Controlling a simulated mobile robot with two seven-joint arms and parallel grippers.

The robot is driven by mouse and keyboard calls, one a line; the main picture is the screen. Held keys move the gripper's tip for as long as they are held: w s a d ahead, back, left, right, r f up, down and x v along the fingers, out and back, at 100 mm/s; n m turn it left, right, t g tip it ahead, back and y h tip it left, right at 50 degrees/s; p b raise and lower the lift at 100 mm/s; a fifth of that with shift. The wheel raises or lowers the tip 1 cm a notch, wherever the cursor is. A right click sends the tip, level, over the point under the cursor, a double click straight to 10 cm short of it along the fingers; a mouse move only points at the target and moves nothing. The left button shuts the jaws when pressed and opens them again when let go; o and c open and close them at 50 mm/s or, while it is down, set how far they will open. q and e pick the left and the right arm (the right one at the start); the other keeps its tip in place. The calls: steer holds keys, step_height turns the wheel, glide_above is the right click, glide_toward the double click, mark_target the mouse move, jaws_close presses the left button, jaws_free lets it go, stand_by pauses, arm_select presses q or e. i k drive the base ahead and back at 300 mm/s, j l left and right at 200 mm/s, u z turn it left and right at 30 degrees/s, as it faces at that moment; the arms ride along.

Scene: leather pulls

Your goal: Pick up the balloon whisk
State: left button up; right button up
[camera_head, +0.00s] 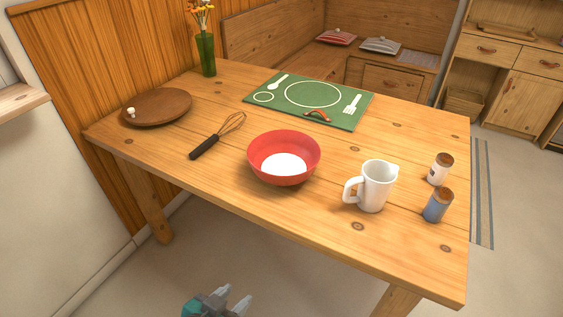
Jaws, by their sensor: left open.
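The balloon whisk (205,146) lies on the wooden table between the round wooden board and the red bowl. Its black handle points toward the near left edge and its wire loops point away to the upper right. My left gripper (233,300) is at the bottom of the view, low in front of the table and well below the whisk. Its two pale fingers are apart and nothing shows between them. My right gripper is not in view.
A red bowl (284,144) stands just right of the whisk. A round wooden board (160,106) lies to its left. A white jug (376,187) and two shakers stand at right. A green placemat (347,117) lies behind. The table's front edge (240,212) lies between gripper and whisk.

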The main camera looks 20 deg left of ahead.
mark_target(195, 154)
steer(key=j+z, duration=0.5)
steer(key=z, duration=0.25)
steer(key=j+z, duration=0.2)
steer(key=z, duration=0.15)
steer(key=k+j+z, duration=0.1)
steer(key=j, duration=0.2)
steer(key=k+j+z, duration=0.15)
steer(key=j, duration=0.15)
steer(key=k+j+z, duration=0.1)
steer(key=j, duration=0.2)
